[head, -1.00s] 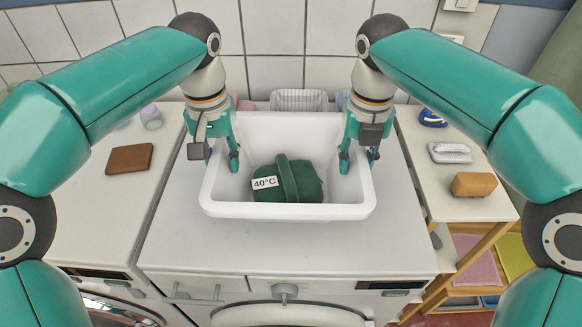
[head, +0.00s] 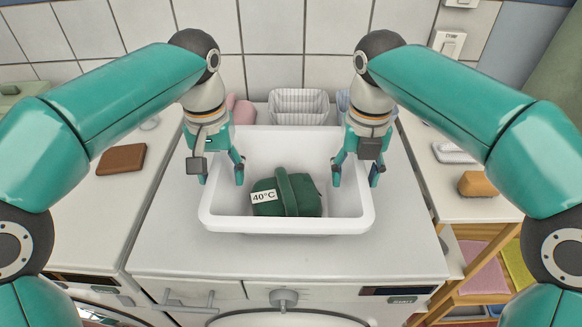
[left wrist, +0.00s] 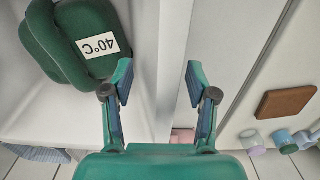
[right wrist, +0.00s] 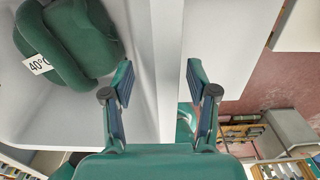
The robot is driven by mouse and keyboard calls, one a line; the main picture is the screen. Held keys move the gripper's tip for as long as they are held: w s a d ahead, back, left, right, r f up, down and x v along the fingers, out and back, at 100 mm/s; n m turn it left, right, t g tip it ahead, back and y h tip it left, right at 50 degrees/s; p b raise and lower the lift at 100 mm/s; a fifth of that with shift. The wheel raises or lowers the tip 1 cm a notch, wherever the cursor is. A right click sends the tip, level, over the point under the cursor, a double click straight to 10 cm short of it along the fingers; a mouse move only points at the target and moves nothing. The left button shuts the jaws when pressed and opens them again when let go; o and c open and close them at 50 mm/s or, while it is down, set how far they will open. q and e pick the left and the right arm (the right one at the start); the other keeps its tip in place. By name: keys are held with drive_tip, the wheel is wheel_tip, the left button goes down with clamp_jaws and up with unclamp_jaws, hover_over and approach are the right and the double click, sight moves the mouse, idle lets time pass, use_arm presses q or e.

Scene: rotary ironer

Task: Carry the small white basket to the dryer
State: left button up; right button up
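A white tub-like basket (head: 285,222) stands on top of the middle white machine. It holds a green bundle (head: 287,196) with a "40°C" label, which also shows in the left wrist view (left wrist: 82,35) and the right wrist view (right wrist: 72,40). My left gripper (head: 221,176) is open, its fingers on either side of the basket's left wall. My right gripper (head: 357,178) is open, its fingers on either side of the right wall. Both wrist views show gaps between fingers and wall. A smaller ribbed white basket (head: 298,106) stands behind the tub.
A brown flat block (head: 122,159) lies on the left machine. A right-hand shelf (head: 440,205) carries an orange-brown block (head: 477,184) and a pale dish (head: 452,152). Pink rolls (head: 240,110) stand by the tiled wall. The machine top before the tub is clear.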

drive_tip(key=shift+r, duration=0.3)
use_arm(q)
wheel_tip(320, 180, up, 12)
use_arm(e)
drive_tip(key=shift+r, duration=3.4)
use_arm(q)
drive_tip(key=shift+f, duration=0.1)
use_arm(e)
drive_tip(key=shift+f, duration=0.1)
